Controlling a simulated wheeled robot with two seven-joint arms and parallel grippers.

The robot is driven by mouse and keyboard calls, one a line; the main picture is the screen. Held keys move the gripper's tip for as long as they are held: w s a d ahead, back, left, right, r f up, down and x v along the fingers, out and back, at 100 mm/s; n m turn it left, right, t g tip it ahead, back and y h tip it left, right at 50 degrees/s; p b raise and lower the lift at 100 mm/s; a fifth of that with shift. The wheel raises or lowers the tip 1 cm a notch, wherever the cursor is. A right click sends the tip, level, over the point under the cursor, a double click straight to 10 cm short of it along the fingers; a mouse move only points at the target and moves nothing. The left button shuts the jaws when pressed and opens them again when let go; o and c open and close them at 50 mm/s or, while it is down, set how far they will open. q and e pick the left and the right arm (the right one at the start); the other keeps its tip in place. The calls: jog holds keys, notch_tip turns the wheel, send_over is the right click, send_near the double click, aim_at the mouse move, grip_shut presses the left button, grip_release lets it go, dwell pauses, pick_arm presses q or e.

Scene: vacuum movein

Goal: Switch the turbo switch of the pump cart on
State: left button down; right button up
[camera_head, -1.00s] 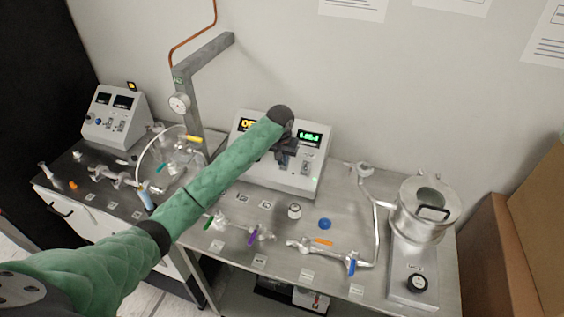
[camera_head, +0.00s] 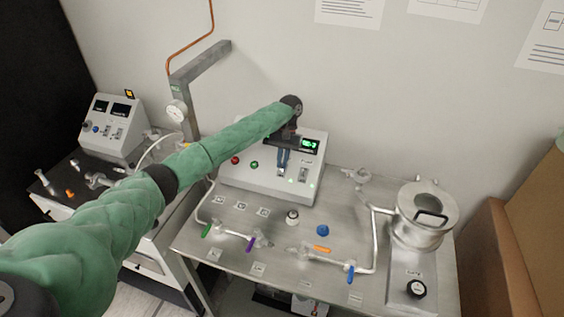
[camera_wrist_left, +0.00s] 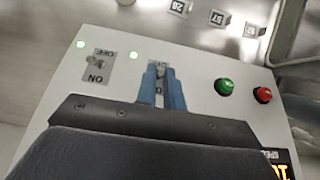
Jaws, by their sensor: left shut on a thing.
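The control box (camera_head: 240,178) is white with a sloped front and a green-lit display (camera_head: 310,145). My left gripper (camera_head: 284,160) reaches down over its front. In the left wrist view its two blue fingers (camera_wrist_left: 162,88) are shut around a toggle on a metal plate (camera_wrist_left: 161,66); the toggle itself is mostly hidden between them. Beside it a second toggle switch (camera_wrist_left: 97,64) stands free on a plate marked OFF and ON. I cannot read which toggle is named turbo. My right gripper is not in view.
A red button (camera_wrist_left: 262,95) and a green button (camera_wrist_left: 223,87) sit beside the gripped toggle. Two small green lights (camera_wrist_left: 133,56) glow near the plates.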

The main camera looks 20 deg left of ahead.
pick_arm(q)
jog(key=shift+w, duration=0.1)
dwell(0.4)
jog(key=c, duration=1.5)
grip_release()
jog(key=shift+c, duration=0.2)
jog(key=shift+w+r+b, duration=0.3)
jog(key=shift+w+r, duration=0.05)
jog(key=shift+r, duration=0.2)
jog(key=b+v, duration=0.2)
jog(key=v, duration=0.4)
jog(key=shift+w+f, duration=0.15)
jog(key=shift+w+r, duration=0.1)
jog(key=shift+r, duration=0.2)
